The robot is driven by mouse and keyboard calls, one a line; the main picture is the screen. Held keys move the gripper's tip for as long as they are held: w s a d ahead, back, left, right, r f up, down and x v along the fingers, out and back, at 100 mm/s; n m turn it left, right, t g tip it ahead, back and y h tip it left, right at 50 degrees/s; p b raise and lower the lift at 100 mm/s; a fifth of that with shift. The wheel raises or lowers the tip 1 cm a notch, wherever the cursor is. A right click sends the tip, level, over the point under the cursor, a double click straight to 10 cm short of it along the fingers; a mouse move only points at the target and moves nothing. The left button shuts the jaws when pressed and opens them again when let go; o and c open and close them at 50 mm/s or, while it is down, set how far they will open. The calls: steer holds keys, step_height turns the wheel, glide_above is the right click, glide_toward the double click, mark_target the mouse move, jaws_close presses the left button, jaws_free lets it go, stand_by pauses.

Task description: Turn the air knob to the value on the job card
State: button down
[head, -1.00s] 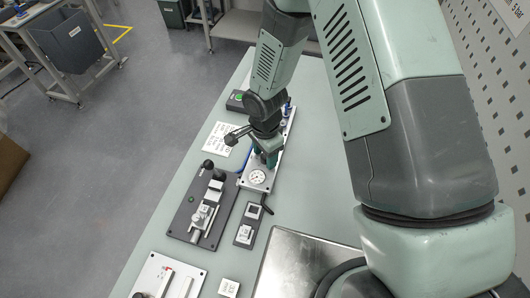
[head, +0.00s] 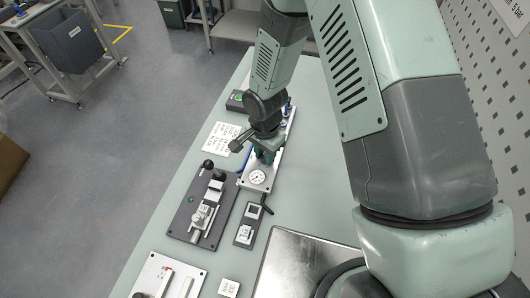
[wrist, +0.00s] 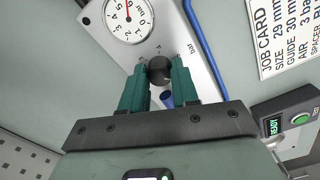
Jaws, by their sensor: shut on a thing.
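The black air knob (wrist: 160,70) is on a light panel (wrist: 197,50), between the two teal fingers of my gripper (wrist: 160,78). My gripper is shut on it, one finger on each side. The pressure gauge (wrist: 128,16) sits just beyond the knob, with a white dial marked in bar; I cannot read its needle surely. In the head view the gauge (head: 257,177) lies just in front of my gripper (head: 266,158), and the knob is hidden there. The job card (wrist: 290,38) shows size 29 mm, guide 30 mm and air 3 bar; its right edge is cut off.
A blue tube (wrist: 208,45) runs beside the panel. A box with a green button and a READY display (wrist: 285,122) stands at the right. In the head view, a dark fixture plate (head: 190,217) and a small switch block (head: 247,225) lie nearer. Bare bench (head: 315,180) is at the right.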

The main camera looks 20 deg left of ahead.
steer(key=shift+n, duration=2.3)
steer(key=c, duration=0.8)
jaws_free()
steer(key=shift+c, duration=0.2)
step_height(320, 180, up, 11)
